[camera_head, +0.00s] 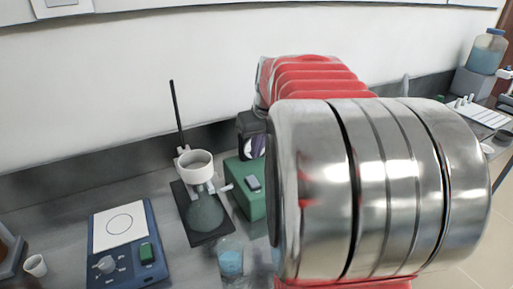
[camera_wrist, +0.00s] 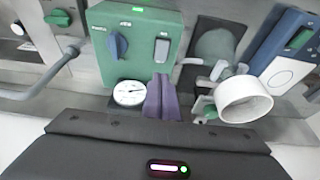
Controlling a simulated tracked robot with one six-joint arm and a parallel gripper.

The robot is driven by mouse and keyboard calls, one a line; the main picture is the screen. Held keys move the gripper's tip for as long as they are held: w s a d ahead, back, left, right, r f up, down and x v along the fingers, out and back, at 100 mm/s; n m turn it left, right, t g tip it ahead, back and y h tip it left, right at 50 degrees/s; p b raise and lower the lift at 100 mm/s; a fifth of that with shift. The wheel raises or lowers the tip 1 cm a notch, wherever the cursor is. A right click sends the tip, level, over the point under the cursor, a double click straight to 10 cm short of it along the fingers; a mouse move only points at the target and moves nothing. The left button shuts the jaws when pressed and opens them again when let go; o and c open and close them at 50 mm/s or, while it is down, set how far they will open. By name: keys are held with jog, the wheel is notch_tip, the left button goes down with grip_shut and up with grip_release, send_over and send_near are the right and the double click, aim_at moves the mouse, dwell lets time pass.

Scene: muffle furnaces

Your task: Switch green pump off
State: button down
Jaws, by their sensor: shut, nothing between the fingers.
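The green pump (camera_wrist: 138,70) is a box with a blue knob (camera_wrist: 118,45), a grey rocker switch (camera_wrist: 162,50) and a round white gauge (camera_wrist: 128,93). In the head view the pump (camera_head: 244,203) stands on the bench, partly hidden by my arm, with its switch (camera_head: 253,183) on top. My gripper (camera_wrist: 160,78) has purple fingers, shut and empty. In the wrist view the fingertips appear just below the switch, beside the gauge. In the head view the gripper (camera_head: 258,147) is behind the switch. I cannot tell whether it touches the pump or which way the switch is set.
A white funnel (camera_wrist: 243,99) on a flask stands close beside the pump, with a stand rod (camera_head: 176,112). A blue hotplate (camera_head: 124,250) and a beaker of blue liquid (camera_head: 230,258) are nearby. A grey pipe (camera_wrist: 45,82) runs along the pump's other side in the wrist view.

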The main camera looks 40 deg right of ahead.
aim_at(250, 177)
jog(key=x, duration=1)
jog(key=shift+s+a+f, duration=0.1)
jog(key=shift+s+f, duration=0.1)
jog(key=shift+f, duration=0.3)
jog(key=shift+w, duration=0.1)
